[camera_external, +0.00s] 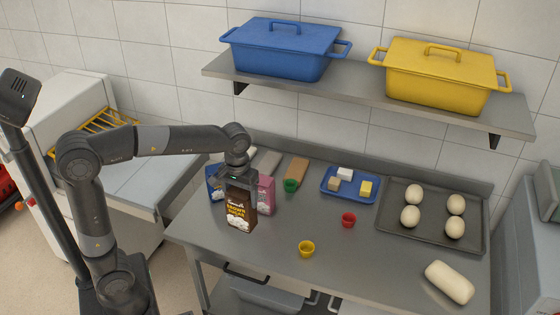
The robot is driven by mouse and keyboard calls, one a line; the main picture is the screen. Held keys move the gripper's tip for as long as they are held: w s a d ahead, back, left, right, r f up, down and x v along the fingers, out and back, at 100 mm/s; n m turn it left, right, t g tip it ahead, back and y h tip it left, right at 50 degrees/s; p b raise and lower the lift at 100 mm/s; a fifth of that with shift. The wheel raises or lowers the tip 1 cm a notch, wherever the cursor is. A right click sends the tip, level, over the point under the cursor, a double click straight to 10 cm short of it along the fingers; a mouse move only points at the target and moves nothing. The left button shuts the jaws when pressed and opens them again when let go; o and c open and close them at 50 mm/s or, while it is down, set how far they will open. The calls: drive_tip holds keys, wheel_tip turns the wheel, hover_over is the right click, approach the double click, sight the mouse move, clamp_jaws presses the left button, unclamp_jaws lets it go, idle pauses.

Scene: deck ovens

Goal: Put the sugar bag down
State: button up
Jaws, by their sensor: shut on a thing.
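A dark brown sugar bag (241,209) is upright at the left part of the steel table (275,255). My gripper (239,181) is above it, pointing down, and is shut on the top of the bag. Whether the bag's bottom touches the table or hangs just above it, I cannot tell. A pink bag (266,195) stands close behind it to the right. A blue bag (213,183) stands behind it to the left, partly hidden by my gripper and the brown bag.
Nearby are green (290,186), yellow (306,249) and red (348,219) cups. A blue tray (329,190) and a dark tray (431,242) with dough balls are right. A dough log (449,282) lies front right. A shelf (360,98) overhangs the back. The front middle is mostly clear.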

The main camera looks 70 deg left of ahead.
drive_tip(key=w+d+f+n, duration=0.1)
drive_tip(key=w+d, duration=0.2)
drive_tip(key=w, duration=0.6)
drive_tip(key=w+d, duration=0.3)
drive_tip(key=w, duration=0.7)
drive_tip(key=w+a+f, duration=0.5)
drive_tip(key=a+f, duration=0.5)
drive_tip(key=f, duration=0.1)
drive_tip(key=shift+a+f, duration=0.1)
drive_tip(key=shift+f, duration=0.05)
drive_tip(key=o, duration=2)
drive_tip(key=shift+f, duration=0.1)
drive_tip(key=shift+o, duration=0.2)
